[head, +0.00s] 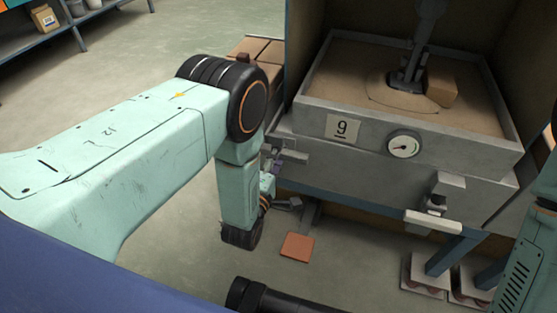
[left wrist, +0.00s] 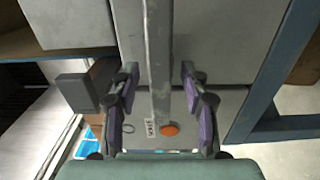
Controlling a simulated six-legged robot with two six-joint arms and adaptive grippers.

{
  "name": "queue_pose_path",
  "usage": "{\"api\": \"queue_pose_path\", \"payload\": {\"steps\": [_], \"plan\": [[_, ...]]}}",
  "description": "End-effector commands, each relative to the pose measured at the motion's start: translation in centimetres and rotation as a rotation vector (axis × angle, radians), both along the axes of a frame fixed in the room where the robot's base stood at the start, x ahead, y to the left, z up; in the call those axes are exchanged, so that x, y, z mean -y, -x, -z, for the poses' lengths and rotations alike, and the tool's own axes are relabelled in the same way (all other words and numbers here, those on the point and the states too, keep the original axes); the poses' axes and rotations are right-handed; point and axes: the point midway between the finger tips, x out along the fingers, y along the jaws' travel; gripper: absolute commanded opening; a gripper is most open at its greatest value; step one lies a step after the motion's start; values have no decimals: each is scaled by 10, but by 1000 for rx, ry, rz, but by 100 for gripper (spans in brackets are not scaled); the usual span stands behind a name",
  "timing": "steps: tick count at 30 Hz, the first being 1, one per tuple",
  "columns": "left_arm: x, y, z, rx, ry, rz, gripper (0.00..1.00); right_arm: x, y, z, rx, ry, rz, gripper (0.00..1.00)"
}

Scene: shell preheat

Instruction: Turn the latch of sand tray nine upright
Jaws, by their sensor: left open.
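Sand tray nine (head: 460,140) is a grey box of sand with a "9" plate (head: 342,128) on its front. A grey latch bar (head: 294,156) at its front left lies roughly level, partly hidden by my gripper. My left gripper (head: 276,165) is at this latch. In the left wrist view, its purple-padded fingers (left wrist: 160,112) are open on either side of a long grey bar (left wrist: 158,55), with gaps showing on both sides. A small lettered label (left wrist: 150,127) and an orange dot (left wrist: 170,129) show near the bar's end. My right gripper is out of view.
A round gauge (head: 404,144) is on the tray's front, with another pale bar fitting (head: 433,222) at lower right. A dark tool (head: 405,78) stands in the sand beside a brown block (head: 441,88). An orange-brown tile (head: 297,246) lies on the floor below.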

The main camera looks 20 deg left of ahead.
Motion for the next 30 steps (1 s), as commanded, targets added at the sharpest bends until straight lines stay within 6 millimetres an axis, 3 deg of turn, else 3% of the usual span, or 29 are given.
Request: {"api": "queue_pose_path", "payload": {"steps": [9, 24, 30], "plan": [[3, -2, 0, -1, -1, 1, 44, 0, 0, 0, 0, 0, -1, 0], [3, -2, -1, 0, -1, 1, 2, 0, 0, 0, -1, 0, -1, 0], [3, -3, -1, 1, -1, 2, 0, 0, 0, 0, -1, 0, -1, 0]]}}
